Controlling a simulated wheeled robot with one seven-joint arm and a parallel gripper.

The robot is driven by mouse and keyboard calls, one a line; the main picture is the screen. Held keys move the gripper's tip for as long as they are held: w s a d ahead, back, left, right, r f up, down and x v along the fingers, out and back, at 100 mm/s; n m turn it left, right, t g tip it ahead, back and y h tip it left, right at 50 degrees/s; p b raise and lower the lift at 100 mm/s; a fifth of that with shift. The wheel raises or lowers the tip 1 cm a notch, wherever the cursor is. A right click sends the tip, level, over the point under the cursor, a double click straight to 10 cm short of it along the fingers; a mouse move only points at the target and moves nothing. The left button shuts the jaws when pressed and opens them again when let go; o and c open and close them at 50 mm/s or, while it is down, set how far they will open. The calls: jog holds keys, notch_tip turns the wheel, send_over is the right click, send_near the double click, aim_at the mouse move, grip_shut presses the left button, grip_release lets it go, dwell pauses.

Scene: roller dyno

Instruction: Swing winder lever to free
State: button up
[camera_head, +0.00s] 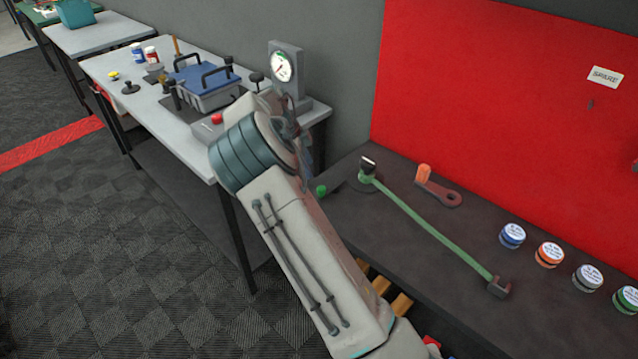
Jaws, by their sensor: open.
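No part is clearly marked as the winder lever. On the dark bench, a green strap (430,232) runs from a black-and-white fitting (368,165) on a dark round base to a dark block (498,287). A small green knob (321,190) shows at the bench's left end, beside my arm; what it is fixed to is hidden. My gripper (301,143) is open, partly hidden behind my wrist, in front of the gauge and left of the strap fitting. I see nothing held in it.
A pale bench (180,125) at left holds a blue-and-grey box (203,87), a red knob (217,118) and a dial gauge (283,66). Several lidded jars (549,253) line the dark bench's right side. A red panel (500,90) stands behind. Floor at lower left is clear.

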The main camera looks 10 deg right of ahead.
aim_at(320, 188)
jog(key=p+x, duration=0.1)
jog(key=x, duration=0.8)
jog(key=shift+d+f, duration=0.15)
jog(key=shift+f, duration=0.2)
grip_shut()
